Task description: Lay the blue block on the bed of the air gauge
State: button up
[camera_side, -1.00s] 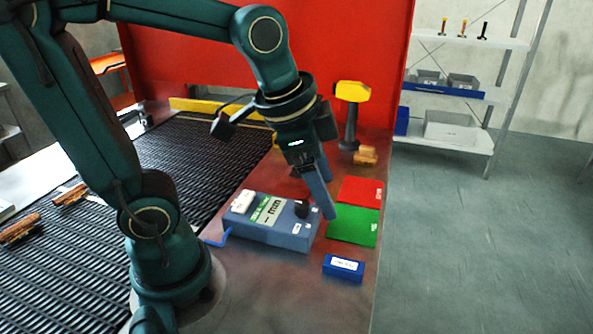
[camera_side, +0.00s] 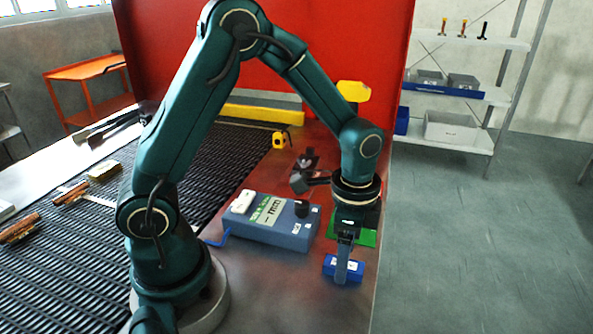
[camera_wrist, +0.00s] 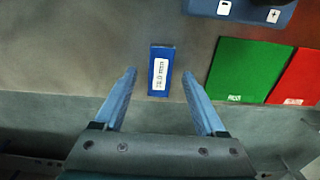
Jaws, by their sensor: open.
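The blue block (camera_side: 357,271) lies on the metal table in front of the gauge and carries a white label. In the wrist view the blue block (camera_wrist: 161,52) lies lengthwise between the fingers, with a gap on each side. My gripper (camera_side: 345,272) is open and points down at the block; a finger hides part of it in the side view. The fingers also show in the wrist view (camera_wrist: 159,74). The air gauge (camera_side: 268,235) is a blue-grey box with a display, a white piece and a black knob on top. Only its edge (camera_wrist: 258,12) shows in the wrist view.
A green mat (camera_wrist: 245,68) and a red mat (camera_wrist: 298,80) lie right of the block in the wrist view. A yellow tape measure (camera_side: 281,140) sits near the mesh belt (camera_side: 245,155). A dark tool (camera_side: 308,163) lies behind the gauge. The table's edge is close by.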

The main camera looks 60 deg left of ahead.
jog(key=shift+f, duration=0.6)
jog(key=shift+c, duration=0.3)
grip_shut()
jog(key=shift+r, duration=0.1)
